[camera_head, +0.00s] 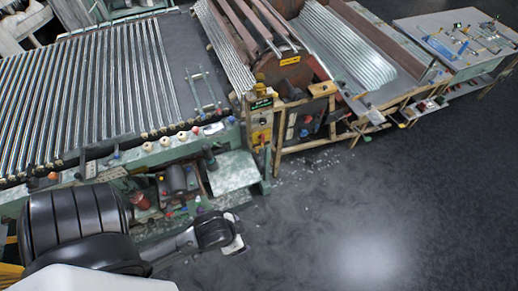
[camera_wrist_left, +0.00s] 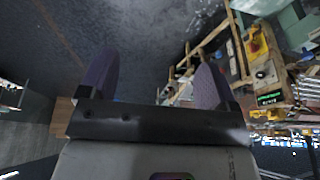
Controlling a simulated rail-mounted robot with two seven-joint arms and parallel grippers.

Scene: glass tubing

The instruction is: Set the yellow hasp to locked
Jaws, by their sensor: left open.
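A control box (camera_head: 261,121) with a small green display stands at the front corner of the machine in the head view. A yellow part (camera_head: 262,136) is on its front, below the display. In the left wrist view a yellow part with a red spot (camera_wrist_left: 257,42) shows at the upper right. It is too small to tell whether this is the hasp or how it is set. My left gripper (camera_head: 236,245) is low and to the left of the box, well apart from it. In the left wrist view my left gripper (camera_wrist_left: 156,64) has its two fingers spread with nothing between them. My right gripper is not in view.
A long bed of glass tubes (camera_head: 90,95) on a green frame fills the left. A wooden stand (camera_head: 300,146) is just right of the box. A worktable (camera_head: 465,45) with tools stands at the far right. The dark floor (camera_head: 380,210) in front is clear.

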